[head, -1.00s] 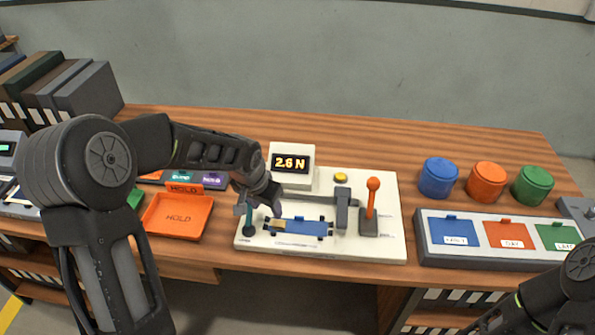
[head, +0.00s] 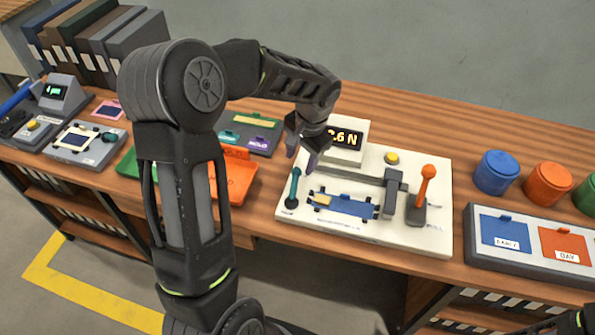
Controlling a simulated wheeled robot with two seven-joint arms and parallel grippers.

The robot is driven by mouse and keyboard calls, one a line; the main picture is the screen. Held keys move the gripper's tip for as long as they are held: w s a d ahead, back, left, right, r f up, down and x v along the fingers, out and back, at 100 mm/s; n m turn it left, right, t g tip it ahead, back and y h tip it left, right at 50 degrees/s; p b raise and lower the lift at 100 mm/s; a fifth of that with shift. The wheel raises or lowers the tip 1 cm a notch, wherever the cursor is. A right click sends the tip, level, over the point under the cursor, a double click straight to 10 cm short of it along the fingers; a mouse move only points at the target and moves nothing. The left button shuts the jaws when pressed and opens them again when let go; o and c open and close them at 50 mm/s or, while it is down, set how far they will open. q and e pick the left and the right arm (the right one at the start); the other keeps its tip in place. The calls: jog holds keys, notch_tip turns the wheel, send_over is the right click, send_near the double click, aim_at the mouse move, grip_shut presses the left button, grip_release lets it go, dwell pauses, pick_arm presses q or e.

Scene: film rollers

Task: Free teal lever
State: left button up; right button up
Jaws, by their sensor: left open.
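The teal lever (head: 294,188) stands nearly upright, leaning slightly right, at the left end of a white test board (head: 290,222). My left gripper (head: 302,158) is open and empty, just above the lever's top. Its fingers point down, and the lever shows whole below them. A blue carriage with a tan piece (head: 350,207) lies on the board right of the lever. An orange-knobbed lever (head: 426,180) stands at the board's right.
A display reading "2.6 N" (head: 346,138) stands behind the board, partly covered by my left gripper. An orange tray (head: 240,182) is left of the board. Blue (head: 496,172) and orange (head: 548,184) canisters stand to the right, behind a labelled tray (head: 480,258).

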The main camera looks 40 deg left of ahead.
aim_at(298, 169)
pick_arm(q)
jog(key=f, duration=0.3)
jog(key=a+f, duration=0.1)
jog(key=f, duration=0.2)
jog(key=shift+w+a+f+p, duration=0.1)
jog(key=shift+a+f+p, duration=0.05)
jog(key=shift+f+p, duration=0.25)
jog(key=shift+c, duration=0.4)
grip_shut()
dwell(0.6)
